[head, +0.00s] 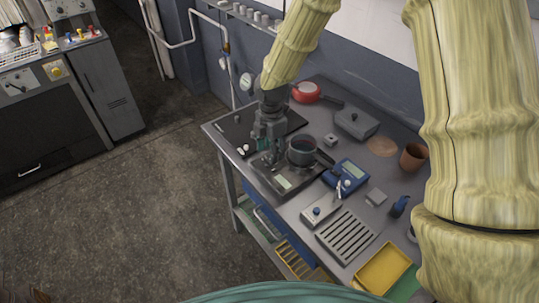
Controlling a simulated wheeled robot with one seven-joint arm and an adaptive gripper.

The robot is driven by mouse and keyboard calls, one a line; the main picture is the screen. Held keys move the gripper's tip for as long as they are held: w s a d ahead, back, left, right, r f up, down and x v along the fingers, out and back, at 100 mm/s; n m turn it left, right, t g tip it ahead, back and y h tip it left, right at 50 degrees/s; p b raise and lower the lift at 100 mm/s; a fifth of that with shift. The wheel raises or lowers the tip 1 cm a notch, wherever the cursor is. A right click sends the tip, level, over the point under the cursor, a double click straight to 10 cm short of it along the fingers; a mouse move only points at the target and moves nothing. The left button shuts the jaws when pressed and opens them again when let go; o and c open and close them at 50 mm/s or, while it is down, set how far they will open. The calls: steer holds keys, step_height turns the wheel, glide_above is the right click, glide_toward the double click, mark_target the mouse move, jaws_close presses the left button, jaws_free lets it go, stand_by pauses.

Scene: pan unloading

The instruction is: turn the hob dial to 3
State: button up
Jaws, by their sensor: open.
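A flat black hob (234,127) lies at the left end of the steel table. Small pale knobs, which look like the hob dial (243,149), sit at its front left edge; their markings are too small to read. My gripper (272,158) is open and points down at the hob's right front side, to the right of the knobs and apart from them. Its fingertips are small and partly lost against the dark surfaces. I cannot tell whether they touch anything.
A dark pot (302,152) stands close right of my gripper on a dark unit with a pale display (284,184). A red pan (306,92), grey box (356,123), blue meter (346,174), slotted rack (346,236) and yellow tray (383,270) crowd the table (292,210).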

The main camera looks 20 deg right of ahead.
mark_target(268, 159)
steer(key=shift+g, duration=0.3)
steer(key=w+f, duration=0.1)
steer(key=f, duration=0.1)
steer(key=w+f, duration=0.1)
steer(key=f, duration=0.1)
steer(key=w+f+p, duration=0.1)
steer(key=w+f, duration=0.1)
steer(key=shift+s, duration=0.55)
steer(key=shift+s+r, duration=0.3)
steer(key=shift+s, duration=0.45)
steer(key=shift+w+f, duration=0.55)
steer(key=shift+w, duration=0.25)
steer(key=c, duration=0.7)
steer(key=shift+s+r, duration=0.1)
steer(key=shift+r, duration=0.05)
steer(key=c, duration=0.3)
steer(key=shift+s+r, duration=0.1)
steer(key=shift+s, duration=0.05)
